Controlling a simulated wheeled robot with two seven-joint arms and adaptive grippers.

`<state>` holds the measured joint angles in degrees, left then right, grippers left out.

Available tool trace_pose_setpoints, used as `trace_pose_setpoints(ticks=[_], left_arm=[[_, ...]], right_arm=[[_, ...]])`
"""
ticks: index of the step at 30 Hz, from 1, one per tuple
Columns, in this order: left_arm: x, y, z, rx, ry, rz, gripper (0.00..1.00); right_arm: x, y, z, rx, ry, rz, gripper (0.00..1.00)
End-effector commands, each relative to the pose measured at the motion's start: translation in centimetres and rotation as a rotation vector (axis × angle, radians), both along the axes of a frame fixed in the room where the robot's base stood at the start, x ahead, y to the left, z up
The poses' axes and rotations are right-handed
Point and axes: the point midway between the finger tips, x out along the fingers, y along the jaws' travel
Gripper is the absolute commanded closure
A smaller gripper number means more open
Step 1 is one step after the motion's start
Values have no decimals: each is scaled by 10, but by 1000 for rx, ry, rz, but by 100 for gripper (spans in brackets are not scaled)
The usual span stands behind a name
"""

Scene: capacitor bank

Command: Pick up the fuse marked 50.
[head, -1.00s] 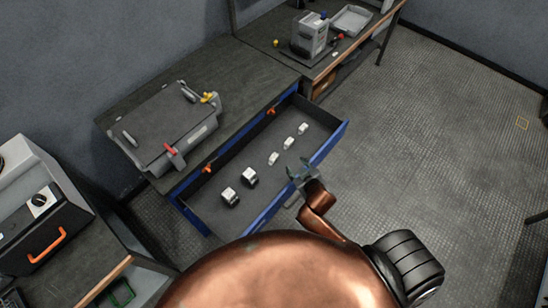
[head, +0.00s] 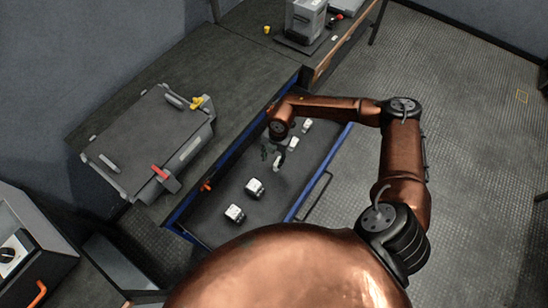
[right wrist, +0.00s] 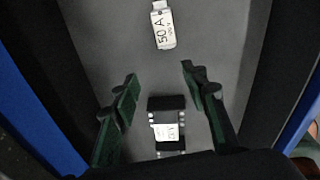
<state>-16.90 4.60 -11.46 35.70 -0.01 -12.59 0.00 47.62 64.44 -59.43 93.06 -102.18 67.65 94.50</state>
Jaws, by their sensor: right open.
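The fuse marked 50 A (right wrist: 162,28) is a small white piece at the top of the right wrist view, lying on the drawer floor beyond my fingertips. My right gripper (right wrist: 160,80) is open and empty, pointing down into the drawer. In the head view the right gripper (head: 271,149) is beside that fuse and partly hidden by my arm. My left gripper is out of view.
A dark block (right wrist: 166,104) shows between my fingers in the wrist view. A grey case (head: 150,135) stands on the bench.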

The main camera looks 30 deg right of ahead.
Motion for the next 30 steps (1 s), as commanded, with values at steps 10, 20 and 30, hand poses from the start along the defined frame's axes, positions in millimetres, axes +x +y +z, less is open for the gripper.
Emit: trace_pose_setpoints(ticks=[10, 20, 30], left_arm=[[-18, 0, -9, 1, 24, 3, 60], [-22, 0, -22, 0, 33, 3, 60], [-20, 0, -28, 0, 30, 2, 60]], right_arm=[[0, -52, -21, -132, 20, -59, 59], [3, -43, -57, -129, 21, -55, 59], [4, -41, -76, -128, 17, -54, 59]])
